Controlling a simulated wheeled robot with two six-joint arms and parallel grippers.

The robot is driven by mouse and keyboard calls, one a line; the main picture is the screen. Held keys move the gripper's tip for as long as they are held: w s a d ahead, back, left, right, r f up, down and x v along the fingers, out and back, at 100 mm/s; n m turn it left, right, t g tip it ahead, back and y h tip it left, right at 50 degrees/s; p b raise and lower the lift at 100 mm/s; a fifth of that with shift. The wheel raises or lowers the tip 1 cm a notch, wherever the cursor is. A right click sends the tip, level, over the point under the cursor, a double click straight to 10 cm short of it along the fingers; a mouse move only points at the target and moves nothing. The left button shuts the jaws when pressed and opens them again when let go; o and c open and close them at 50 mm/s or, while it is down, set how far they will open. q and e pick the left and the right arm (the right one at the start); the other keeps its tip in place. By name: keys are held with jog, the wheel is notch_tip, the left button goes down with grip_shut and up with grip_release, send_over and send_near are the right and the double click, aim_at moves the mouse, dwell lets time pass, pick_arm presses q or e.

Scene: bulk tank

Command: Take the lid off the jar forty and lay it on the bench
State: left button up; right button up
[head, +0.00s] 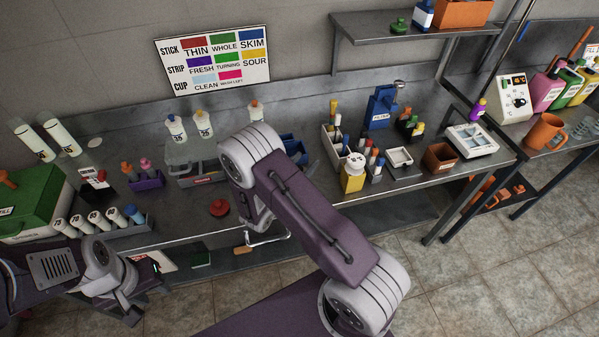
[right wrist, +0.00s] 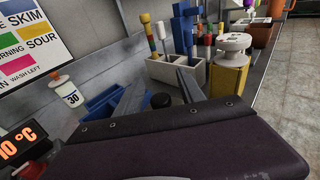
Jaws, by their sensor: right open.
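A squat yellow jar (head: 352,181) with a round white lid (head: 356,161) stands near the bench's front edge, right of my right arm. I cannot read its number. In the right wrist view the yellow jar (right wrist: 228,78) is upright at the upper right, with the white lid (right wrist: 233,42) on top. My right gripper (right wrist: 160,80) is open and empty, its grey fingers apart, with the jar beyond and to the right of them. In the head view my arm hides it. My left gripper (head: 138,288) is low at the left, far from the jar; its jaws are unclear.
The bench (head: 190,226) has a bare strip at its front, with a red knob-like object (head: 219,207) on it. A white compartment box (right wrist: 172,72) with coloured sticks stands left of the jar. A blue tray (right wrist: 103,101) is near my right gripper. White bottles (head: 175,128) stand behind.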

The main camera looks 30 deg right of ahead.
grip_shut()
jog(key=shift+a+r, duration=0.1)
jog(key=shift+r, duration=0.45)
notch_tip(320, 180, up, 3)
jog(key=s+d+r+p, duration=0.6)
jog(key=s+r+p, duration=0.1)
jog(key=s+p, duration=0.3)
